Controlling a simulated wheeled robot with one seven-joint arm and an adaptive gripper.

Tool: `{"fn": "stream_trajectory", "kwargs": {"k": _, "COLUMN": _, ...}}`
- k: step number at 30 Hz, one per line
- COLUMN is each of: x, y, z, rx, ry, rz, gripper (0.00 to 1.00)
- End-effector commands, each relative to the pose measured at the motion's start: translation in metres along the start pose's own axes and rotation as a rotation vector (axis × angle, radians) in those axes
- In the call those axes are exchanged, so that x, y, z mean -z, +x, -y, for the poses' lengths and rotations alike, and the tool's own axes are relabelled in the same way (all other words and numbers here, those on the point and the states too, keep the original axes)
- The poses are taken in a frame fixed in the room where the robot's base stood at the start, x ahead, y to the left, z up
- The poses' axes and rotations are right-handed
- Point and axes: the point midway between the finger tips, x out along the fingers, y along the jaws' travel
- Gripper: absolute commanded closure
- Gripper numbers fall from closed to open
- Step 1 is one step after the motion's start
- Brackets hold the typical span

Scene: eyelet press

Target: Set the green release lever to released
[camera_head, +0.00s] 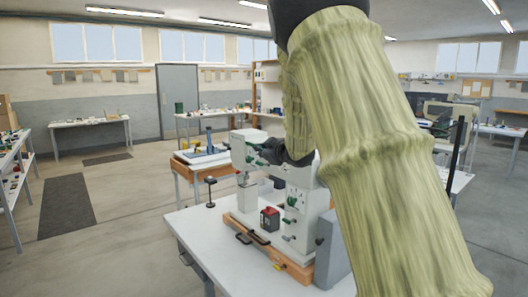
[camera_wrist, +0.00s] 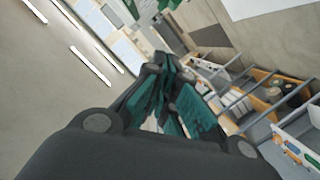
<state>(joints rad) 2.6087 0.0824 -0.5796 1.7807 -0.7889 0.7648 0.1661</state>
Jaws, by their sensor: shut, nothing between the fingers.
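The eyelet press (camera_head: 306,205) is a pale grey machine on a wooden base, standing on a white table. Small green parts (camera_head: 291,200) show on its column; I cannot tell which one is the release lever or how it is set. My gripper (camera_head: 262,157) is dark and is in front of the press's upper arm in the head view; touching or apart cannot be told. In the wrist view my gripper (camera_wrist: 165,85) has its dark, teal-padded fingers together with nothing held. A green piece (camera_wrist: 160,10) shows at the top edge there, cut off.
The white table (camera_head: 200,235) has free room at its left front. A red and black box (camera_head: 270,218) sits on the press base. A small black stand (camera_head: 210,190) is left of the press. My arm hides much of the right side. Other benches stand behind.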

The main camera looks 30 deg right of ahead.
Motion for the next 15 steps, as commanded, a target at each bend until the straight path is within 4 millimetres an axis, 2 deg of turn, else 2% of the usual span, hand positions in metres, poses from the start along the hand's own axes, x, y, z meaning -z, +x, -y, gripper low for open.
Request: {"fn": "stream_trajectory", "kwargs": {"k": 15, "x": 0.000, "y": 0.070, "z": -0.001, "rx": 0.000, "ry": 0.000, "rz": 0.001, "gripper": 1.00}}
